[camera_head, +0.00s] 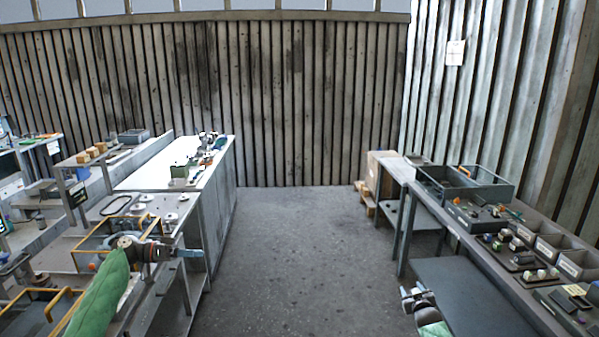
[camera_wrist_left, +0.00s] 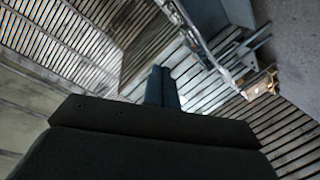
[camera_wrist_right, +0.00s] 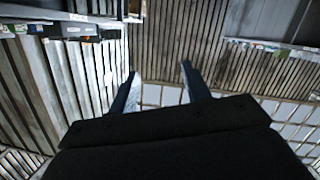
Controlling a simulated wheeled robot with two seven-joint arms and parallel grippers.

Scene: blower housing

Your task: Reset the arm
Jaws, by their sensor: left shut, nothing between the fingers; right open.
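My left gripper (camera_head: 190,253) reaches in from the left on a green-sleeved arm, over the left workbench side near the aisle. Its fingers are shut and empty, and they show pressed together in the left wrist view (camera_wrist_left: 161,88). My right gripper (camera_head: 416,294) is low at the bottom right of the head view, in front of the right workbench. In the right wrist view its two fingers stand apart (camera_wrist_right: 160,90), with nothing between them.
The right workbench (camera_head: 453,221) carries a grey tray (camera_head: 466,183), bins (camera_head: 553,247) and small parts. The left white-topped bench (camera_head: 150,178) holds several parts. A cardboard box (camera_head: 378,172) sits on a pallet at the back. The grey floor (camera_head: 300,250) between the benches is clear.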

